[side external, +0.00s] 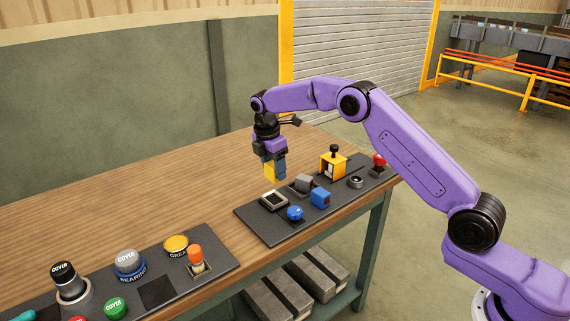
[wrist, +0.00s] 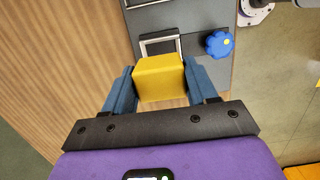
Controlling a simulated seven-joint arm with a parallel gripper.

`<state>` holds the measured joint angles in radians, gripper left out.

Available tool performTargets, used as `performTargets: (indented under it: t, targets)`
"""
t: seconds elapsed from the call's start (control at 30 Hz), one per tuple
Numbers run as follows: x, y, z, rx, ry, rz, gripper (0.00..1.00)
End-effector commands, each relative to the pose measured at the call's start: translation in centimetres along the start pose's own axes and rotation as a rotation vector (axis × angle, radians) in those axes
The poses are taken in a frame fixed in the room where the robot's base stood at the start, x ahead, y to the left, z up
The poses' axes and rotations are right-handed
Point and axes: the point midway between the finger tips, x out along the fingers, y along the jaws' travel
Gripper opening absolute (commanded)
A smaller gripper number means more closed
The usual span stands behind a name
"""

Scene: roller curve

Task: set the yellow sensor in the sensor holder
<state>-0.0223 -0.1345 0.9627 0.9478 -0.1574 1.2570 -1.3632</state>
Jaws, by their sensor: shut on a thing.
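The yellow sensor (side external: 269,173) is a plain block held between the blue fingers of my gripper (side external: 277,168), above the near-left end of the right-hand panel. In the wrist view, the yellow sensor (wrist: 160,78) sits between both fingers of my gripper (wrist: 160,85), which are shut on its sides. A square socket with a pale raised rim (side external: 273,201), apparently the sensor holder, is on the dark panel below. In the wrist view the socket (wrist: 160,40) shows just beyond the sensor, which hides part of it. The sensor is apart from it in the side view.
The right-hand panel also bears a blue knob (side external: 295,213), a blue block (side external: 320,198), a grey block (side external: 303,183), a yellow housing (side external: 333,165) and a red button (side external: 379,160). Another panel (side external: 219,252) with several capped parts lies left. Bare wood separates them.

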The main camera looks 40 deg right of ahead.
Motion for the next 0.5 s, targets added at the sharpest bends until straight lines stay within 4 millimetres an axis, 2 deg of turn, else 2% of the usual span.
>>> performTargets:
  t: [0.17,0.5]
  targets:
    - [0.6,0.1,-0.1,0.001,0.0,-0.001,0.26]
    - [3.4,0.1,-0.6,0.001,0.0,-0.001,0.26]
